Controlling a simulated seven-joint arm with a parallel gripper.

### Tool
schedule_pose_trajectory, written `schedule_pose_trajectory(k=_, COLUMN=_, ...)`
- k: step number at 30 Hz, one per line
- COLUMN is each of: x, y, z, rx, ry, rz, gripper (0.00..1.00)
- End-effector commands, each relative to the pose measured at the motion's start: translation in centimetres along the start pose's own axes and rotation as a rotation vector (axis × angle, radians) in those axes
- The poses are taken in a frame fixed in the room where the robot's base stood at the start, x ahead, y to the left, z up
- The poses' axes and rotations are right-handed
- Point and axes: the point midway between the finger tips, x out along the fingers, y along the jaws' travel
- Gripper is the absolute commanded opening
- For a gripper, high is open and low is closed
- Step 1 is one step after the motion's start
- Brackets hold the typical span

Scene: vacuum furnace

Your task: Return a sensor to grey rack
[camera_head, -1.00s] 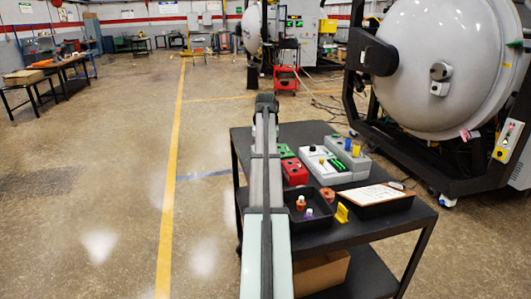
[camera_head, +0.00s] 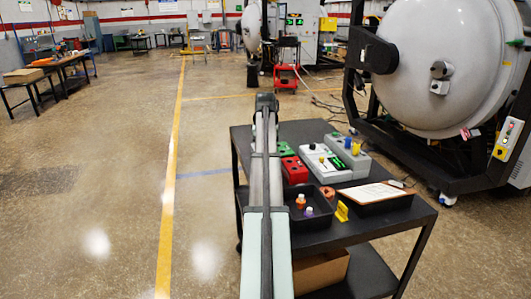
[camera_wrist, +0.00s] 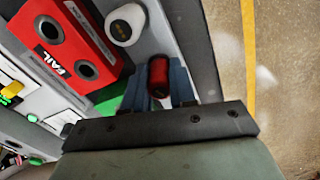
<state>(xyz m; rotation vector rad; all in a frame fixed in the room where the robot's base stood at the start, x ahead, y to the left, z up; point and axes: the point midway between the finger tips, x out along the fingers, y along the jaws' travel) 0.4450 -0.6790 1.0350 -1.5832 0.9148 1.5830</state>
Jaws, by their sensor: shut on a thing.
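In the wrist view my gripper (camera_wrist: 158,88) has its blue fingers closed around a small red cylindrical sensor (camera_wrist: 158,72). In the head view the grey rack (camera_head: 357,168) is at the back right of the cart and bears a blue and a yellow sensor. My arm hides my gripper and the held sensor there.
A red FAIL block with two holes (camera_wrist: 66,45) lies left of my gripper; it also shows on the cart (camera_head: 294,170). A white tester (camera_head: 322,165) stands beside it. A black tray (camera_head: 318,222) with small sensors and a clipboard (camera_head: 375,195) are nearer. The furnace (camera_head: 430,65) is behind right.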

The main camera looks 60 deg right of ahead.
Motion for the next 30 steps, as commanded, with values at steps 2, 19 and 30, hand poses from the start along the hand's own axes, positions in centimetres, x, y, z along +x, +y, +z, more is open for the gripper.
schedule_pose_trajectory(k=2, x=0.02, y=0.0, z=0.0, rx=0.0, ry=0.0, rz=0.0, gripper=0.29)
schedule_pose_trajectory(k=19, x=0.02, y=0.0, z=0.0, rx=0.0, ry=0.0, rz=0.0, gripper=0.68)
schedule_pose_trajectory(k=30, x=-0.02, y=0.0, z=-0.01, rx=0.0, ry=0.0, rz=0.0, gripper=0.77)
